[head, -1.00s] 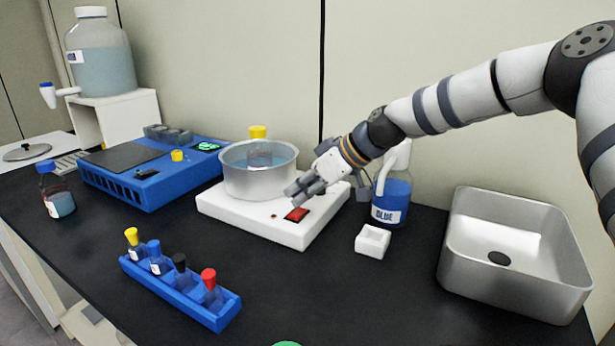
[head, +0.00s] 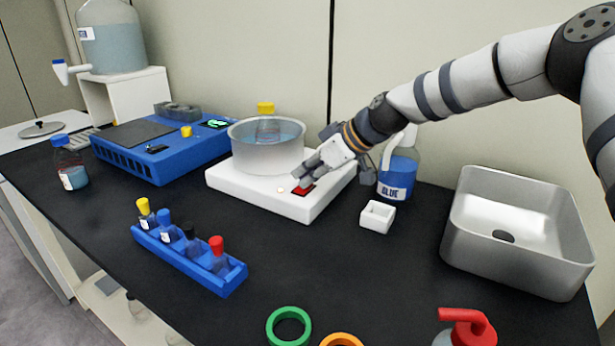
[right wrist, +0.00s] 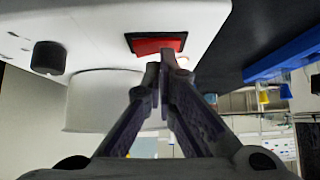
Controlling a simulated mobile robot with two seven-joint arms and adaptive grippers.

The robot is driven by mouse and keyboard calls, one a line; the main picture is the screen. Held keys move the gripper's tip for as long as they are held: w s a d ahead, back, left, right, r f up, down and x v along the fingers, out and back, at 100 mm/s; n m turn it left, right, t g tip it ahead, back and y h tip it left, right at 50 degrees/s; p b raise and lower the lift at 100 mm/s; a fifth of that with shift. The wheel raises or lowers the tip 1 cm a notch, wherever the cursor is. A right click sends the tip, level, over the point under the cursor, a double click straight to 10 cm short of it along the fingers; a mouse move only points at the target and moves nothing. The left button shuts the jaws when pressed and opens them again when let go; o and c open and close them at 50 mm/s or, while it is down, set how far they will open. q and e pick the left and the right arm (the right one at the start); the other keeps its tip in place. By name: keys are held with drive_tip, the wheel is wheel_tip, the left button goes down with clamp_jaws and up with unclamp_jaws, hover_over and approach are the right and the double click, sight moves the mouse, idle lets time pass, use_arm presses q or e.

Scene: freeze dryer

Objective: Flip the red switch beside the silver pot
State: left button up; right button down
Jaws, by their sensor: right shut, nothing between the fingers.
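The silver pot (head: 268,152) stands on a white hot-plate base (head: 262,196), with water and a yellow-capped bottle (head: 267,125) in it. The red switch (head: 306,189) is on the front right of the base, partly hidden by my right gripper (head: 302,179). In the right wrist view the red switch (right wrist: 157,46) sits in a black frame, and my right gripper (right wrist: 160,72) is shut and empty with its tips at the switch's edge. A small light next to the switch looks lit. My left gripper is in no view.
A blue wash bottle (head: 397,178) and a small white open box (head: 377,217) are right of the base. A metal sink (head: 470,230) is further right. A blue rack (head: 190,262) of capped bottles is at front left.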

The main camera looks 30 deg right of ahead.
sight(311, 185)
drive_tip(key=shift+d, duration=0.3)
drive_tip(key=shift+w+d, duration=0.3)
drive_tip(key=shift+d, duration=0.05)
drive_tip(key=shift+r, duration=0.1)
wheel_tip(311, 185, up, 10)
idle(0.6)
